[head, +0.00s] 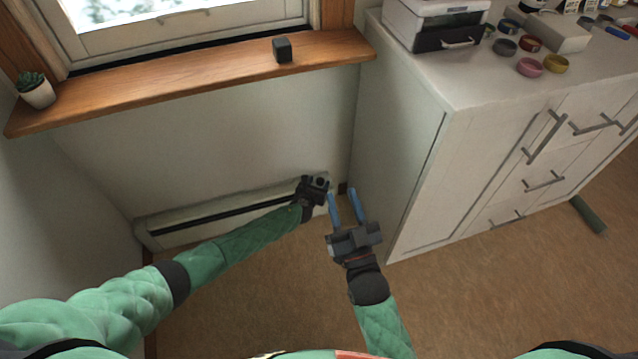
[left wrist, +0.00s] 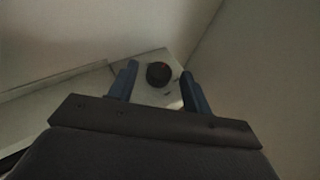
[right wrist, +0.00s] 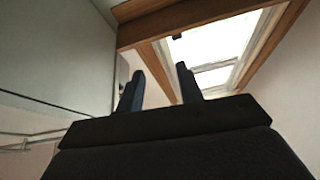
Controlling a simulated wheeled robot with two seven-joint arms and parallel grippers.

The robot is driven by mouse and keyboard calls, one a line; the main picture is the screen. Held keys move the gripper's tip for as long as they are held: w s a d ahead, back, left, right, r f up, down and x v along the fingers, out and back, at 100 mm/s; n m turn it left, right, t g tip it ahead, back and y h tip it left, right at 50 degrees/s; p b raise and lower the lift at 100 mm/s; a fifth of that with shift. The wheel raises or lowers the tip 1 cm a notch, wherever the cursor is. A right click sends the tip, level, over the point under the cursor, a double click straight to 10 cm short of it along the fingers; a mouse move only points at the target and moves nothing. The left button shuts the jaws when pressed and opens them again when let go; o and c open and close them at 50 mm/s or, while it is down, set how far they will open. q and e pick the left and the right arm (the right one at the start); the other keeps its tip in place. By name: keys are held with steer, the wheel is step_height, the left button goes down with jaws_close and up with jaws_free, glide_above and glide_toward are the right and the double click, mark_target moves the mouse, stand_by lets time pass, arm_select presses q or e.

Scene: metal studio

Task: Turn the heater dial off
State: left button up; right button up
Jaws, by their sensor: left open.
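The heater (head: 165,228) is a long, low white baseboard unit with a dark slot, running along the wall under the window. Its dial (left wrist: 159,74) is a round black knob with a small reddish mark, on the pale end panel in the left wrist view. My left gripper (head: 318,184) is at the heater's right end, and its fingers are hidden in the head view. In the left wrist view the left gripper (left wrist: 160,88) is open, with one blue finger on each side of the dial; I cannot tell whether they touch it. My right gripper (head: 343,205) is open and empty beside the cabinet.
A white cabinet (head: 400,150) stands close on the right, with a printer-like box (head: 436,22) and several small jars on top. The wooden sill (head: 190,81) above holds a potted succulent (head: 36,90) and a dark cube (head: 282,50). A green cylinder (head: 588,214) lies on the floor.

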arm_select(q)
steer(key=shift+w+d+f, duration=0.2)
steer(key=shift+w+f, duration=0.05)
steer(key=shift+w, duration=0.3)
arm_select(e)
step_height(320, 180, up, 6)
steer(key=s+t, duration=0.1)
steer(key=t, duration=0.1)
steer(key=shift+s+d+y, duration=0.2)
steer(key=shift+d+y, duration=0.1)
steer(key=shift+d, duration=0.05)
arm_select(q)
steer(key=shift+c, duration=0.4)
